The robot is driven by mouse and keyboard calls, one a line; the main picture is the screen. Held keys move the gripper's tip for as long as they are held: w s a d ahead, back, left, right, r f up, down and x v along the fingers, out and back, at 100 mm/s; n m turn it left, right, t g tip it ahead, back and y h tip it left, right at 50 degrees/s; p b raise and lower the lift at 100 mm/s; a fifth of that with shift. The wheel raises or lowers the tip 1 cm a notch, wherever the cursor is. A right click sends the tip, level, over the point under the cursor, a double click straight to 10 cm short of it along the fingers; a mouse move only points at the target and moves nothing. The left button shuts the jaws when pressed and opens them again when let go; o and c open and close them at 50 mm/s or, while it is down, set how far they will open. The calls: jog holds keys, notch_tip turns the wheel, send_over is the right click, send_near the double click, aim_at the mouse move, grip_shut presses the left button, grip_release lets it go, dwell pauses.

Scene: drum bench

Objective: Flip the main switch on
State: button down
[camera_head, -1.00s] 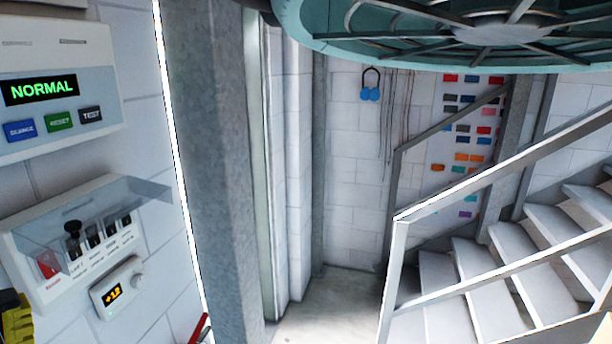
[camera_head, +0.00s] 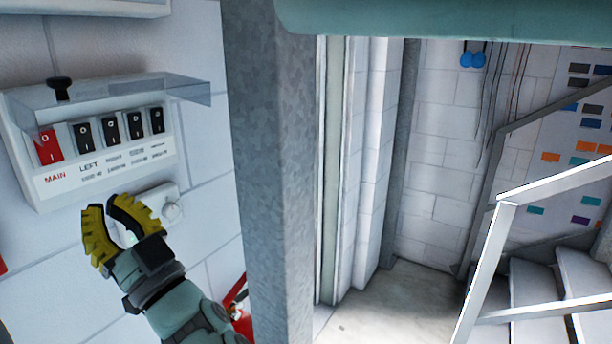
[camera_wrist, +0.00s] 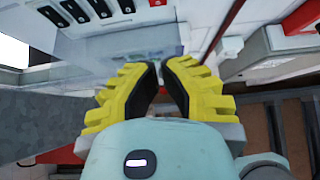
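The white switch box (camera_head: 25,178) is on the wall at the left of the head view. Its red main switch (camera_head: 49,147) is leftmost, above the MAIN label, with several black switches to its right. The clear cover (camera_head: 130,92) with a black knob (camera_head: 60,88) is lifted above the switches. My gripper (camera_head: 105,207), with yellow fingers, is below the box, apart from the switches. In the wrist view the fingers (camera_wrist: 162,66) are empty, with a narrow gap between their tips. Black switches (camera_wrist: 75,10) show there at the top; a red patch beside them is cut off.
A small white device with a round knob (camera_head: 172,211) is on the wall just behind my gripper. A grey steel column (camera_head: 268,170) stands to the right of the box. Stairs with a railing (camera_head: 490,250) are at the far right.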

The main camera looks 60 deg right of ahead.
jog(key=shift+d+f+m+h, duration=0.3)
jog(key=shift+f, duration=0.15)
jog(key=shift+w+r, duration=0.1)
jog(key=shift+w, duration=0.05)
jog(key=p, duration=0.6)
send_near(54, 143)
notch_tip(54, 143, up, 5)
jog(key=w, duration=0.3)
jog(key=shift+w+f+p, duration=0.15)
jog(key=shift+w+p, duration=0.25)
jog(key=shift+w, duration=0.05)
jog(key=shift+w+f+p, duration=0.2)
jog(key=shift+w+p, duration=0.2)
jog(key=shift+w, duration=0.05)
jog(key=shift+f, duration=0.1)
